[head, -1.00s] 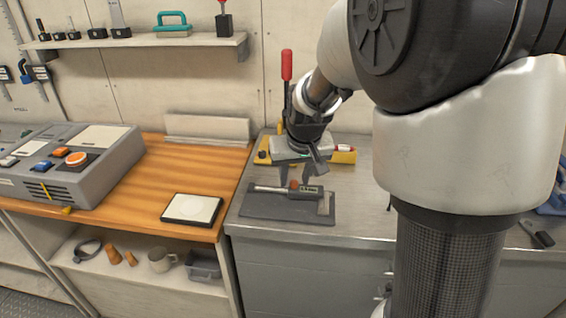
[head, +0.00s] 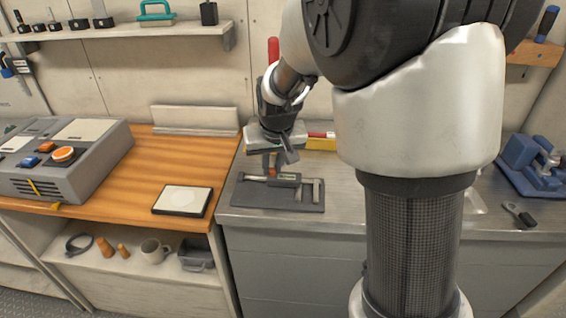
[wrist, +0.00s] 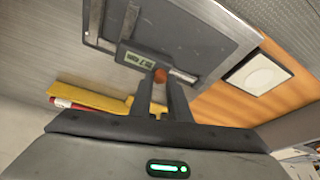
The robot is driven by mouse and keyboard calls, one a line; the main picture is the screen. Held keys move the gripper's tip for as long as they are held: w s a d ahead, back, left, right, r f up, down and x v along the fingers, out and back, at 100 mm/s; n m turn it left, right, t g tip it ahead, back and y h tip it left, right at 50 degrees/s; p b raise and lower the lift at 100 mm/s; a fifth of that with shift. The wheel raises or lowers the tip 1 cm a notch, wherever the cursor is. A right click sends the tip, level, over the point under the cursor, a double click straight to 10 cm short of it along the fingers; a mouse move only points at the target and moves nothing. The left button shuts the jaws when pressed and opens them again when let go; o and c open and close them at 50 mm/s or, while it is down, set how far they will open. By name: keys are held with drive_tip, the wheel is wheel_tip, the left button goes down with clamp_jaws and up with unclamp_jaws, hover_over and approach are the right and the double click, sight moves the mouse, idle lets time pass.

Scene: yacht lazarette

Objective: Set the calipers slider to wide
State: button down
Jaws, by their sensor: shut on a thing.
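The calipers lie on a dark mat (head: 250,200) on the metal bench. Their dark slider (head: 286,180) has a small display (wrist: 138,57) and an orange-brown knob (wrist: 160,75). In the head view the slider sits left of the end jaw (head: 317,190), with a visible gap between the jaws. The beam (head: 253,178) runs out to the left. My gripper (head: 272,168) points down over the slider. In the wrist view its fingers (wrist: 160,84) are closed around the knob. The fingertips partly hide the knob.
A yellow item (head: 320,145) and a red-and-white item (wrist: 75,105) lie behind the mat. A framed white pad (head: 183,200) and a grey control box (head: 65,160) are on the wooden bench at left. A blue vise (head: 530,165) stands at far right.

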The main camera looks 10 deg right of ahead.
drive_tip(key=shift+w+a, duration=0.2)
drive_tip(key=shift+a, duration=0.4)
drive_tip(key=c, duration=1.7)
unclamp_jaws()
drive_tip(key=shift+o, duration=0.2)
drive_tip(key=shift+r, duration=0.15)
drive_tip(key=p+v, duration=0.3)
drive_tip(key=v, duration=1.4)
drive_tip(key=shift+s, duration=0.15)
